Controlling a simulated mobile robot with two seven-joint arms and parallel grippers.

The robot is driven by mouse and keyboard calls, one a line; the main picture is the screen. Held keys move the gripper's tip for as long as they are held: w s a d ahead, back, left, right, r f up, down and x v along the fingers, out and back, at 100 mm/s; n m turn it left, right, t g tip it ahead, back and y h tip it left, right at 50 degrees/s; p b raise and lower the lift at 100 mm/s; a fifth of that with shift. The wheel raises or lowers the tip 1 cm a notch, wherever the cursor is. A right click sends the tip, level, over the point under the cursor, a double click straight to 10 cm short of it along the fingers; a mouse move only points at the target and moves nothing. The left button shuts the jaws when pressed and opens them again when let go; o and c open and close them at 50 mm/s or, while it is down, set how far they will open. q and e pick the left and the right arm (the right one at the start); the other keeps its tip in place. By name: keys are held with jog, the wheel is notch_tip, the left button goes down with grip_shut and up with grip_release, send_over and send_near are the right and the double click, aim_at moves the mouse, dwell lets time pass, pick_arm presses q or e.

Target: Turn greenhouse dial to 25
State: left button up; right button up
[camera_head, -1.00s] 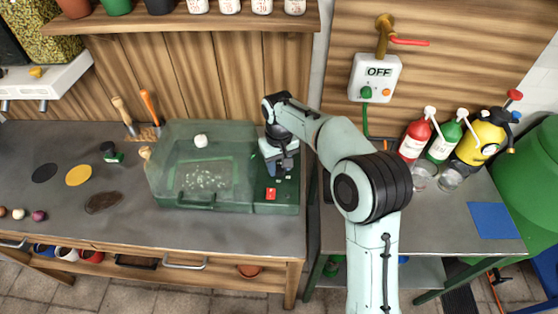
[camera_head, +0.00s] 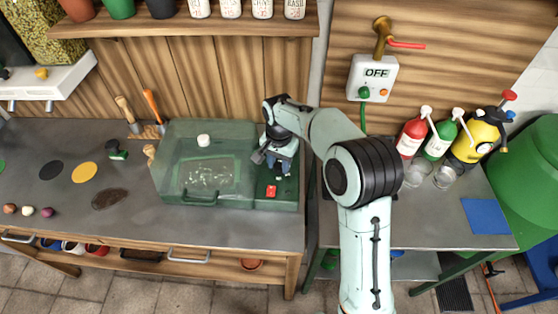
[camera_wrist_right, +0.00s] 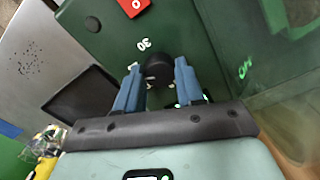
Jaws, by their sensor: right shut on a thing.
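The greenhouse (camera_head: 172,168) is a clear box with a green base and a white knob on its lid, on the workbench. Its green control panel (camera_head: 284,203) is at the right end, with a red switch (camera_head: 270,191). My right gripper (camera_head: 280,172) is over this panel, pointing down, and hides the dial in the head view. In the right wrist view the black round dial (camera_wrist_right: 158,68) sits between the blue fingertips of my right gripper (camera_wrist_right: 159,80), which are shut on it. A white "30" (camera_wrist_right: 144,44) shows beside the dial; its pointer cannot be made out. My left gripper is not in view.
A side table (camera_head: 425,220) at right holds a red bottle (camera_head: 411,137), a green bottle, a yellow sprayer (camera_head: 478,135) and glasses. A box reading "OFF" (camera_head: 373,78) hangs on the wall. Small tools stand left of the greenhouse.

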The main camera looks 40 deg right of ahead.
aim_at(279, 166)
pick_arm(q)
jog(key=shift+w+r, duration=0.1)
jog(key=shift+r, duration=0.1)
pick_arm(e)
jog(key=shift+r+m, duration=0.1)
jog(key=shift+m, duration=0.5)
jog(key=o, duration=1)
jog(key=shift+o, duration=0.2)
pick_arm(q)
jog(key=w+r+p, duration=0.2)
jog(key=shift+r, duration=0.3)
pick_arm(e)
notch_tip(279, 166, up, 13)
jog(key=shift+r, duration=0.15)
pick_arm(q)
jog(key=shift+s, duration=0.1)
